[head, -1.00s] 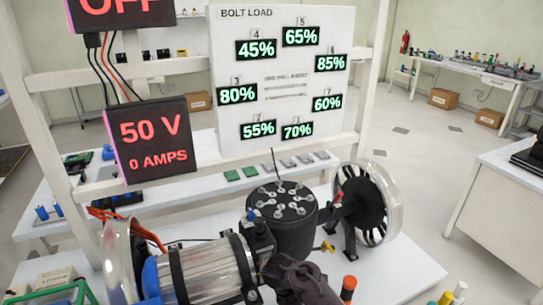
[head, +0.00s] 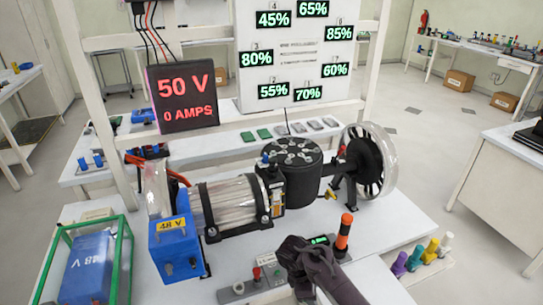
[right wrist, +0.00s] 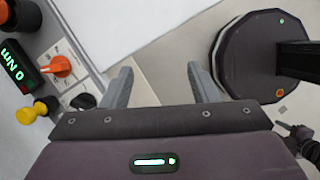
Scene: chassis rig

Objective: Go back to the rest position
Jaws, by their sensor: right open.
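My right gripper (right wrist: 160,88) is open in the right wrist view, with two grey fingers apart and nothing between them. In the head view my right arm's dark sleeved end (head: 315,268) comes in from the bottom, in front of the rig; its fingers cannot be made out there. The chassis rig has a clear ribbed cylinder (head: 228,204), a black drum with bolts on top (head: 291,172) and a black wheel (head: 368,160) at right.
A small green-lit display (head: 318,240) and an orange-black post (head: 343,237) are close to my right arm. Several coloured knobs (head: 430,250) line the right. Floor (head: 425,150) is open beyond.

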